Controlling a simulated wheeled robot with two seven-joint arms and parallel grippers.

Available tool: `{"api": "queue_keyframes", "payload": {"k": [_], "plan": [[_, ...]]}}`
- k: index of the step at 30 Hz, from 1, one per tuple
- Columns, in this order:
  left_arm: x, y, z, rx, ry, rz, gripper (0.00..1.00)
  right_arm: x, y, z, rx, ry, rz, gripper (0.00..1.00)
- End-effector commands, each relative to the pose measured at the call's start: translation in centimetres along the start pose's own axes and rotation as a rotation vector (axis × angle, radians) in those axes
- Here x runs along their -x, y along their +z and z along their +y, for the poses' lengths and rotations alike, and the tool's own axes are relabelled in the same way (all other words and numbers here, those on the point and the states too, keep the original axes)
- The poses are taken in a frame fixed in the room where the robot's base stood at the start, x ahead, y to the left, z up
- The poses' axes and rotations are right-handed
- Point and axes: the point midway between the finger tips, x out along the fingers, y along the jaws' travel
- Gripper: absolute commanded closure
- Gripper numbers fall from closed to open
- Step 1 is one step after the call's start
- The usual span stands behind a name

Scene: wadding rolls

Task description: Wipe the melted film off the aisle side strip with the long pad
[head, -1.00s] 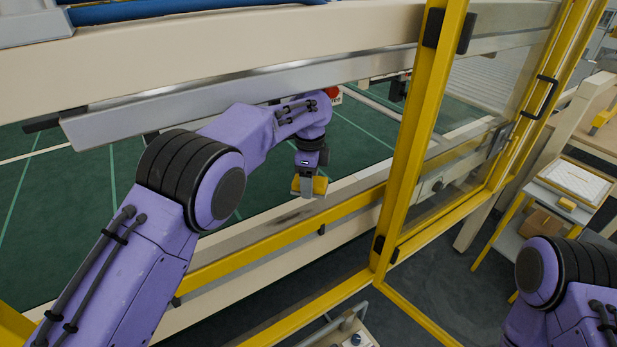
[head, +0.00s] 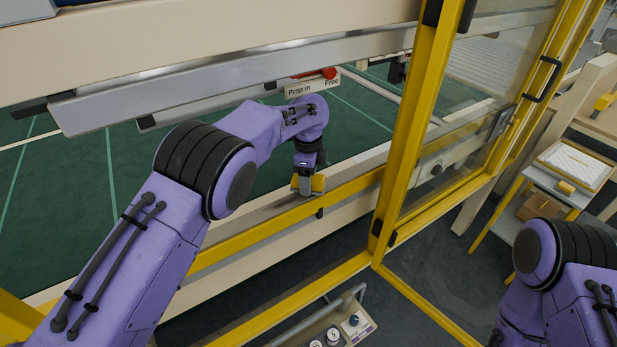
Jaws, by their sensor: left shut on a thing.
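My left gripper (head: 307,177) points down and is shut on a yellow pad (head: 319,184), which is partly hidden by the grey fingers. The pad is right over a grey metal strip (head: 262,214) that runs behind the yellow rail, apparently the aisle side strip. I cannot tell whether the pad touches it. No melted film can be made out on the strip. My right arm shows at the lower right, but its gripper is out of view.
A large beige beam with a grey metal bar (head: 200,88) spans above my left arm. A sign (head: 313,84) reads "Prop in" and "Free", with a red knob. A yellow-framed glazed door (head: 405,140) stands right of the gripper. A control panel (head: 340,325) is below.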

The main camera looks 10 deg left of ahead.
Motion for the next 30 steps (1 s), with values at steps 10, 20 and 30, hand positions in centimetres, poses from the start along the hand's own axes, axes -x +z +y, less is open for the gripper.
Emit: {"api": "queue_keyframes", "payload": {"k": [10, 20, 30], "plan": [[-0.4, 0.0, 0.0, 0.0, 0.001, 0.0, 0.66, -0.1, 0.1, 0.0, 0.0, 0.0, 0.0, 0.57], [-1.1, 0.0, 0.0, 0.0, 0.001, 0.0, 0.66, -0.3, 0.1, 0.0, 0.0, 0.0, 0.0, 0.57], [-1.8, 0.0, 0.0, 0.0, 0.001, 0.0, 0.66, -0.4, 0.2, 0.0, 0.0, 0.0, 0.0, 0.57]]}}
